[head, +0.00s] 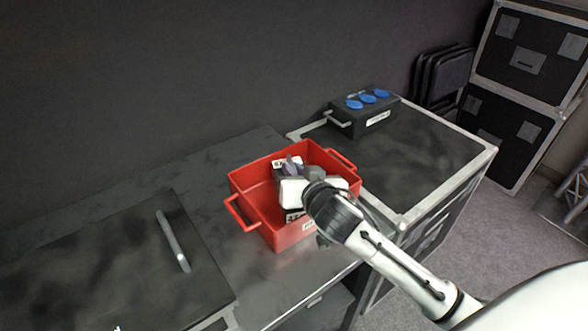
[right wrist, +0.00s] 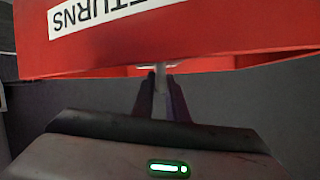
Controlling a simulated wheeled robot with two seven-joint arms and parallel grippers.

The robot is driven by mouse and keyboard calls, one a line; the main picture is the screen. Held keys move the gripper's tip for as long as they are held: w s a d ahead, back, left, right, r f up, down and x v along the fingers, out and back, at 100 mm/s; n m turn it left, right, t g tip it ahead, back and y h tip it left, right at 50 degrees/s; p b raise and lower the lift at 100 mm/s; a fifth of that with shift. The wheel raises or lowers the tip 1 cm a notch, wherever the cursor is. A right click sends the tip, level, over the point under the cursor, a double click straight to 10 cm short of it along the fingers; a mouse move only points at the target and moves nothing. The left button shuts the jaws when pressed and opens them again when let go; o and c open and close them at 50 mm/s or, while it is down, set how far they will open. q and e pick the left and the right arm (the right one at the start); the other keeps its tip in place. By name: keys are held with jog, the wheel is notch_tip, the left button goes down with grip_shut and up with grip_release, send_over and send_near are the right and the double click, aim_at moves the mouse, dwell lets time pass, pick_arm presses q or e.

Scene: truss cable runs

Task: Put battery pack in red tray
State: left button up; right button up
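The red tray (head: 252,180) sits on the dark bench, with a handle at each end. My right gripper (head: 291,164) is over the tray's inside, its pale body (head: 300,190) covering much of it. A dark block with a white label (head: 280,166) shows beside the fingers inside the tray; it may be the battery pack, but it is mostly hidden. In the right wrist view the fingers (right wrist: 160,80) are close together near the tray rim, with a light grey piece between their tips. I cannot tell if they grip it. My left gripper is not in view.
A black box with blue caps (head: 366,113) stands on the flight case (head: 430,165) at the right. A dark case lid with a metal bar (head: 172,242) lies to the left. Bench between lid and tray is clear. Stacked cases (head: 525,60) stand behind at the right.

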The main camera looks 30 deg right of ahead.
jog(key=shift+o, duration=1.3)
jog(key=shift+r, duration=0.25)
jog(key=v, duration=1.2)
jog(key=shift+f, duration=0.1)
